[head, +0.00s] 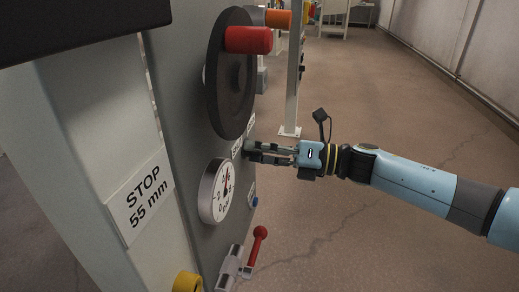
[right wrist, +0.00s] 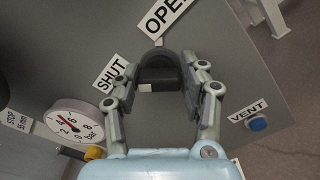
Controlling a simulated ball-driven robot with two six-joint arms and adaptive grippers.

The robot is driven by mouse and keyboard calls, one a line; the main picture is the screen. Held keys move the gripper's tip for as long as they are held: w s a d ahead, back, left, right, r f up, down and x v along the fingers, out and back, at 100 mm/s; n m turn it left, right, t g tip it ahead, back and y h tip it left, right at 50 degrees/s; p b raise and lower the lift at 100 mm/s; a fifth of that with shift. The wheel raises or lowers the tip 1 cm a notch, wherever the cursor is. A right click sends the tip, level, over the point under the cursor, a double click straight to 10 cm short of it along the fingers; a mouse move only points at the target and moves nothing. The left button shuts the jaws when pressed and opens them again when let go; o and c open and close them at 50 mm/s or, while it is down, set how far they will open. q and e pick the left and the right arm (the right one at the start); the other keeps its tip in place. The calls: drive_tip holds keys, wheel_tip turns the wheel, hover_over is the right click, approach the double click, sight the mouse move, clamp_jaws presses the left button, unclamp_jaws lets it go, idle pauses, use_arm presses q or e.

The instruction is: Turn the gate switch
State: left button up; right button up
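The gate switch (right wrist: 158,73) is a dark rounded knob on the grey panel. In the right wrist view it sits between the SHUT label (right wrist: 112,75) and the OPEN label (right wrist: 166,17). A small pale mark shows just above it. My right gripper (right wrist: 160,62) is open, with one finger on each side of the knob. I cannot tell whether the fingertips touch it. In the head view the right gripper (head: 248,150) reaches the panel from the right, and its fingers hide the knob. My left gripper is not in view.
A pressure gauge (head: 217,191) sits below left of the gripper, with a black handwheel (head: 228,85) with a red handle above. A red-tipped lever (head: 256,247) and a blue VENT button (right wrist: 257,123) are lower down. The floor to the right is free.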

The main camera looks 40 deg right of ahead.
drive_tip(key=c, duration=0.7)
drive_tip(key=shift+o, duration=0.2)
